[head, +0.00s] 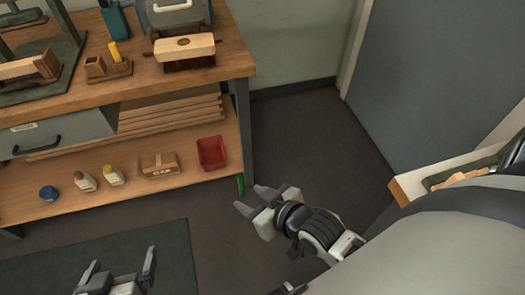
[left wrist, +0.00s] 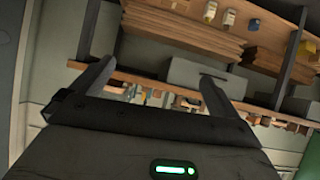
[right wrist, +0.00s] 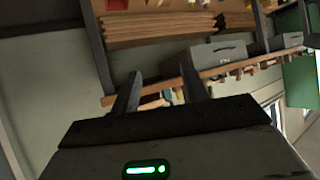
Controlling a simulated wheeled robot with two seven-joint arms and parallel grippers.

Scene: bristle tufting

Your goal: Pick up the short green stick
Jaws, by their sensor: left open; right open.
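A short green stick (head: 240,184) shows in the head view beside the foot of the workbench's right leg. It looks upright; I cannot tell what holds it. My right gripper (head: 250,199) is open and empty, just right of and below the stick in the picture, apart from it. My left gripper (head: 121,262) is open and empty over the dark green mat (head: 175,240), well left of the stick. The left wrist view shows the left fingers (left wrist: 155,75) spread, and the right wrist view shows the right fingers (right wrist: 162,85) spread. I make out no green stick in either wrist view.
The wooden workbench (head: 130,80) stands at the left with a lower shelf (head: 60,195). On that shelf are a red bin (head: 212,153), a cardboard box (head: 160,164), bottles (head: 85,181) and a blue jar (head: 48,193). The floor (head: 310,140) right of the bench is clear.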

